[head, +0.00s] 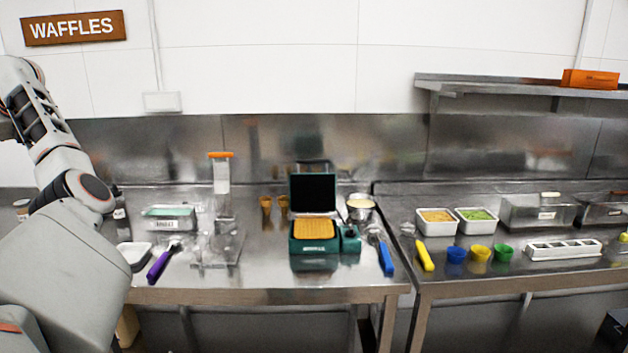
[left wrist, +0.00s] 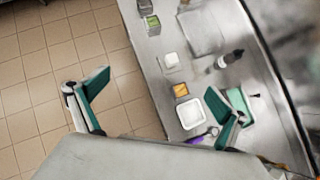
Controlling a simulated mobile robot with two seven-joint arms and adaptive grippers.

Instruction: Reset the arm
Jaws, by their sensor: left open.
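My left arm (head: 70,190) comes in from the left in the head view, bent upward; its gripper is outside that view. In the left wrist view my left gripper (left wrist: 158,112) is open and empty, with its two green-padded fingers wide apart. It is above the floor and the front edge of the steel counter, touching nothing that I can see. A white tray (left wrist: 191,112) lies on the counter close to the right finger. My right gripper is in neither view.
The counter holds a green waffle maker (head: 315,232) with its lid up, a purple-handled tool (head: 160,265), a blue-handled tool (head: 386,258) and a yellow-handled tool (head: 424,256). A dark bottle (left wrist: 229,60) stands in the left wrist view. The tiled floor (left wrist: 40,60) is clear.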

